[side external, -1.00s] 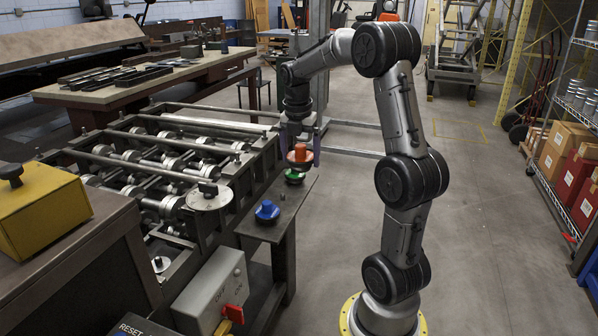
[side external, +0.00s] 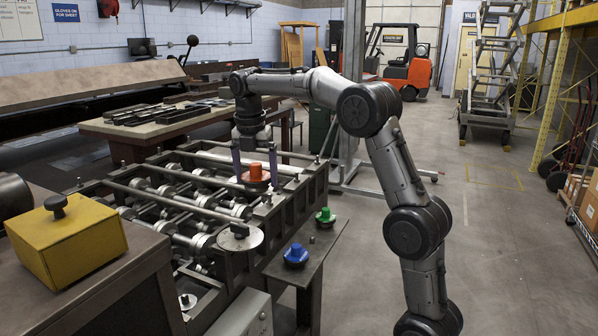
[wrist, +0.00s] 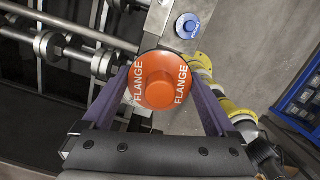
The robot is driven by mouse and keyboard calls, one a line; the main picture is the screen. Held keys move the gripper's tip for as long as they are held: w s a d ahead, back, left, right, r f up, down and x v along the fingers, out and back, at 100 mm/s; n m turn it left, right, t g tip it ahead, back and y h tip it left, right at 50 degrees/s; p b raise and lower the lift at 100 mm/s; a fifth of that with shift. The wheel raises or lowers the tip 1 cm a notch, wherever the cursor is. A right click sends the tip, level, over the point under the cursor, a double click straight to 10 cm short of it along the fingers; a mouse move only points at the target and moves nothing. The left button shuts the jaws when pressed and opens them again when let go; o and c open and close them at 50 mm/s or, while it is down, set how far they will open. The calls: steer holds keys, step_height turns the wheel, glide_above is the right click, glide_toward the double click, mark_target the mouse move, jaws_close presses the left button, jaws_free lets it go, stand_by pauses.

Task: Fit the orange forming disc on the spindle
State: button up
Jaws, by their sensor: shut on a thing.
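The orange forming disc (side external: 257,181) has a raised orange knob on top. My gripper (side external: 256,174) is shut on it, one purple finger on each side, and holds it over the far right part of the roll-forming machine. In the wrist view the disc (wrist: 160,80) lies between the fingers (wrist: 160,87), with "FLANGE" printed twice on its face. I cannot clearly tell which part is the spindle; the area under the disc is hidden in the wrist view. A round metal plate (side external: 240,238) sits on the machine's near right corner.
A green disc (side external: 325,216) and a blue disc (side external: 295,255) stand on the narrow side bench (side external: 305,278), with a small bare peg (side external: 311,240) between them. Rails and rollers (side external: 200,212) fill the machine. A yellow box (side external: 66,245) stands at the near left.

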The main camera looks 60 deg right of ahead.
steer(key=w+a+n, duration=0.2)
steer(key=w+a, duration=0.4)
steer(key=a, duration=0.4)
steer(key=n, duration=0.1)
glide_above(185, 295)
step_height(185, 295, down, 11)
steer(key=shift+t, duration=0.3)
steer(key=shift+a+f, duration=0.1)
steer(key=shift+f, duration=4.25)
steer(key=shift+f, duration=1.3)
steer(key=o, duration=1.6)
steer(key=shift+f, duration=0.1)
